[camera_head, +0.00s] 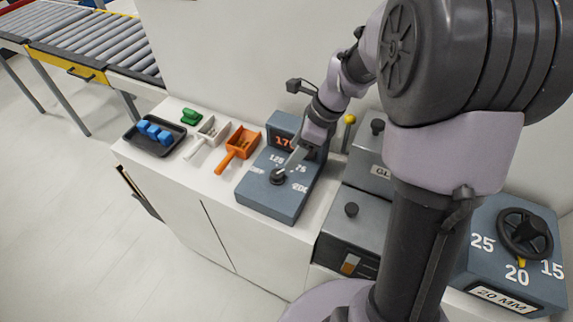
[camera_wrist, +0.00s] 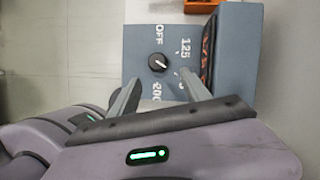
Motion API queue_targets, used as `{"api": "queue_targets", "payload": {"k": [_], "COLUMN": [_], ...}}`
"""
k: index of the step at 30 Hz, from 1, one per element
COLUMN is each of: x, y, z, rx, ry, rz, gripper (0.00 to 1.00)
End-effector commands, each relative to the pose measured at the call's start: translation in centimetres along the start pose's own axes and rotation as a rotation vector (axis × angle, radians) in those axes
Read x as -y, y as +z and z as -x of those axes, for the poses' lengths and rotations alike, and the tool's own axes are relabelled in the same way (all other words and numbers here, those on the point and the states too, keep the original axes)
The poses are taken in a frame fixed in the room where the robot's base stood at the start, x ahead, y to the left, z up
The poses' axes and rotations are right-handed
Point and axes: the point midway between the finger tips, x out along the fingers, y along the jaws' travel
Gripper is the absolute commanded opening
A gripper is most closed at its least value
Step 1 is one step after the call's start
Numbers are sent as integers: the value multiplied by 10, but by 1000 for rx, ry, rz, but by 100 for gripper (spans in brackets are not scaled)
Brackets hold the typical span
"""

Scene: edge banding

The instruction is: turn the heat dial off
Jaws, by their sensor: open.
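In the head view the dial (camera_head: 278,177) sits below a lit orange display (camera_head: 283,142), partly covered by my arm. My gripper (camera_wrist: 158,76) is open and empty, its fingers spread just short of the dial on either side, apart from it.
An orange scoop (camera_head: 240,143), a pale scoop (camera_head: 211,131), a green object (camera_head: 191,116) and a black tray (camera_head: 141,141) with blue blocks stand left of the box. Grey machine units (camera_head: 345,235) stand close on the right. A 15-20-25 handwheel (camera_head: 525,233) is at far right.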

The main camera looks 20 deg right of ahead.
Motion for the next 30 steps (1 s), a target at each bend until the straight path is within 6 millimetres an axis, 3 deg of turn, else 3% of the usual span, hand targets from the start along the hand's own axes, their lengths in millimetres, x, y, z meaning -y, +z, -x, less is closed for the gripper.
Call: {"api": "queue_targets", "payload": {"k": [3, 9, 15, 23, 30], "x": [-1, -1, 0, 0, 0], "y": [-2, -1, 0, 0, 0], "z": [-36, -78, -93, -93, -93], "rx": [-2, -1, -1, -1, -1], "ry": [3, 2, 0, -1, -1], "rz": [2, 2, 3, 3, 4], "gripper": [56, 56, 56, 56, 8]}}
